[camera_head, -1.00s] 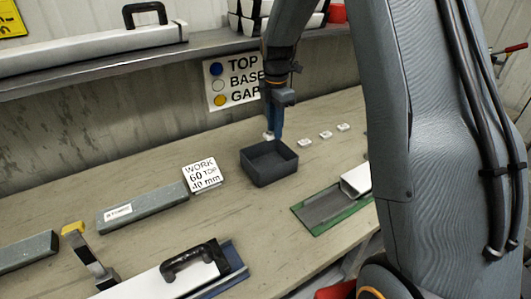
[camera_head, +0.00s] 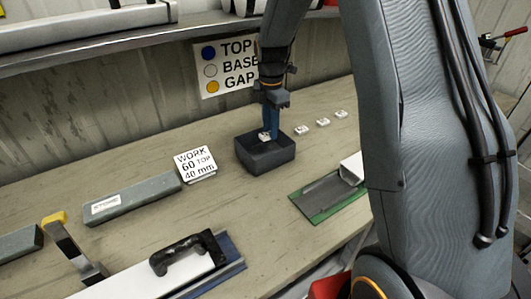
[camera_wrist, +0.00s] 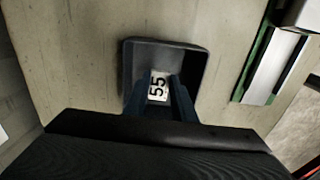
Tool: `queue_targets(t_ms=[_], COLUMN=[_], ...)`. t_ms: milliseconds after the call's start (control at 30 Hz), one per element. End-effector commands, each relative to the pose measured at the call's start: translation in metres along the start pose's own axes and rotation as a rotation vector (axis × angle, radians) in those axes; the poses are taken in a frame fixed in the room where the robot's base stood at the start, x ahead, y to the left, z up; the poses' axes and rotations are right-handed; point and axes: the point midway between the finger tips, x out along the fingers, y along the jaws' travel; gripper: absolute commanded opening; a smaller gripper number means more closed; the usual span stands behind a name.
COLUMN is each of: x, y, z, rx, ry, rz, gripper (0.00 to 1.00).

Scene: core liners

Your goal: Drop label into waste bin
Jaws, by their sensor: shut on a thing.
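My gripper (camera_head: 270,128) points down over the dark grey open bin (camera_head: 262,163) on the bench. It is shut on a small white label (camera_head: 264,136), which sits at the height of the bin's opening. In the wrist view the label (camera_wrist: 158,86) reads "55" and lies between my blue fingertips (camera_wrist: 160,92). The bin's rim (camera_wrist: 203,60) surrounds it there. Whether the label touches the bin floor I cannot tell.
Several small white labels (camera_head: 323,122) lie right of the bin. A white card (camera_head: 195,163) reading "WORK 60 TOP 40 mm" lies left of it. A green-edged tray (camera_head: 330,197) lies at the front right. Grey stone blocks (camera_head: 133,199) lie further left.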

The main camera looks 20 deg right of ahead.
Motion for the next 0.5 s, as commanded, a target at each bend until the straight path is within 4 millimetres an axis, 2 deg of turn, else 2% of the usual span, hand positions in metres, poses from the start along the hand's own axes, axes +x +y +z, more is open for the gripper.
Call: queue_targets(t_ms=[33, 67, 167, 500], x=[-0.0002, -0.0002, -0.0003, -0.0025], y=[-0.0001, -0.0001, -0.0001, 0.0003], z=[0.0, 0.0, 0.0, 0.0002], rx=[0.0, 0.0, 0.0, 0.0], ry=[0.0, 0.0, 0.0, 0.0], rz=[0.0, 0.0, 0.0, 0.001], gripper=[0.0, 0.27, 0.44, 0.45])
